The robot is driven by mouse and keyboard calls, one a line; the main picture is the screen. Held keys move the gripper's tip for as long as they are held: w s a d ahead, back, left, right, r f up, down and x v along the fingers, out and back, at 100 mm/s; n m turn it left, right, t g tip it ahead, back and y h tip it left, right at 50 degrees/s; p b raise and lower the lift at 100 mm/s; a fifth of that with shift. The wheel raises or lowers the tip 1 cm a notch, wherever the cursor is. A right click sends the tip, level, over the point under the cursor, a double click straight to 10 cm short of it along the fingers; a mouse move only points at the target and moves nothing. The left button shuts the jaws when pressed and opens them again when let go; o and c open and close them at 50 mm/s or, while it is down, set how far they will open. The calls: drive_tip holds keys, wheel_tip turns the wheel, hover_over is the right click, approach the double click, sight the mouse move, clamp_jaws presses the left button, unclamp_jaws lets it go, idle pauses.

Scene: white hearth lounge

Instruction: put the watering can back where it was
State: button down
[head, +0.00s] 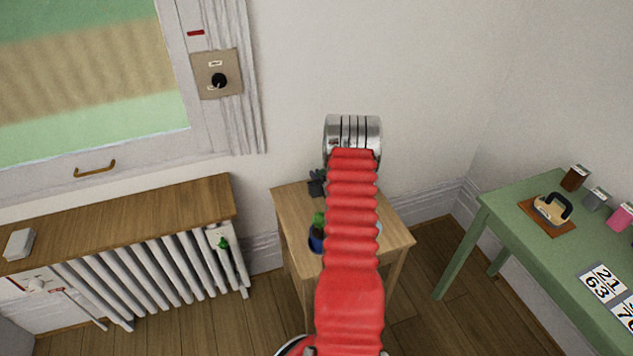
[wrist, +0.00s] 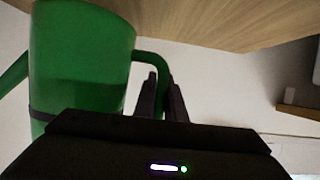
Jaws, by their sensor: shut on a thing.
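The green watering can (wrist: 80,60) fills the left of the wrist view, with a dark band around it and its spout at the left edge. My gripper (wrist: 162,82) is shut on the can's handle (wrist: 150,58), which loops out to the right of the body. Pale wood lies behind the can at the top of the wrist view; I cannot tell whether the can touches it. In the head view my red arm hides the can and most of the gripper.
A small wooden table (head: 290,197) holds a blue pot (head: 316,240) with a green plant and a small dark object (head: 317,183). A radiator with a wooden shelf (head: 120,215) stands left. A green table (head: 510,205) with several items stands right.

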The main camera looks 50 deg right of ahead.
drive_tip(key=shift+f, duration=1.35)
drive_tip(key=shift+f, duration=0.1)
drive_tip(key=c, duration=1.8)
unclamp_jaws()
drive_tip(key=shift+f, duration=0.1)
drive_tip(key=shift+v, duration=3.8)
